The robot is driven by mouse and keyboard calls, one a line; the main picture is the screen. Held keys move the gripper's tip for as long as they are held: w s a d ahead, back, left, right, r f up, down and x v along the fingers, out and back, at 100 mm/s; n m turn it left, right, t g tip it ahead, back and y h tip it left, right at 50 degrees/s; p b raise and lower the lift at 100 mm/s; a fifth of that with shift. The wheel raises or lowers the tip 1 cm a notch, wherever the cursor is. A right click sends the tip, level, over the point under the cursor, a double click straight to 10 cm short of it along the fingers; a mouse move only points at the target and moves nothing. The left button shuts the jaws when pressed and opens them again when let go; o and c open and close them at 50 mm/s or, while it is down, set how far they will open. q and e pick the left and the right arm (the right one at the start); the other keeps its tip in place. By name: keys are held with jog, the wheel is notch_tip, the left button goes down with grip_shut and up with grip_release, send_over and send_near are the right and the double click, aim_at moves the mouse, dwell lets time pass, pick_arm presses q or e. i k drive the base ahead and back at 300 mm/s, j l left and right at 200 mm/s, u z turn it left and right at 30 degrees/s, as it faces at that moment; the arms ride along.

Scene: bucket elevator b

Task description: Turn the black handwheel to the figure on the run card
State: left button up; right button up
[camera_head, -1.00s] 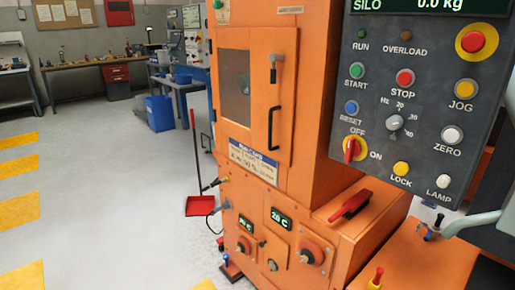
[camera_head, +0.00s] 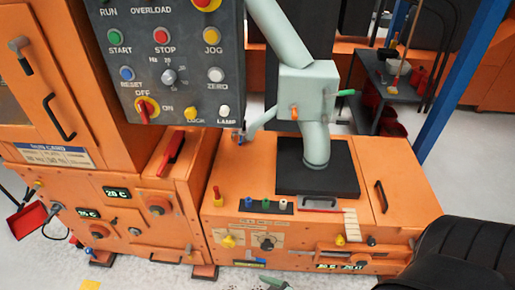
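The run card (camera_head: 55,155) is a white sheet with a blue heading on the orange housing at the left; its figures are too small to read. A small round black knob (camera_head: 267,244) sits on a pale marked plate on the front of the low orange machine. It may be the black handwheel, but I cannot tell for sure, and its setting is not readable. Another small dark knob (camera_head: 371,241) is farther right on the same front. Neither of my grippers can be made out in view.
A grey control panel (camera_head: 180,72) hangs in front of the housing. A pale green pipe (camera_head: 316,145) meets a black plate (camera_head: 318,168) on the machine top. A large black ribbed shape (camera_head: 465,255) covers the lower right. Grey floor shows in front.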

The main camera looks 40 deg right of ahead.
aim_at(266, 246)
jog(key=z, duration=1)
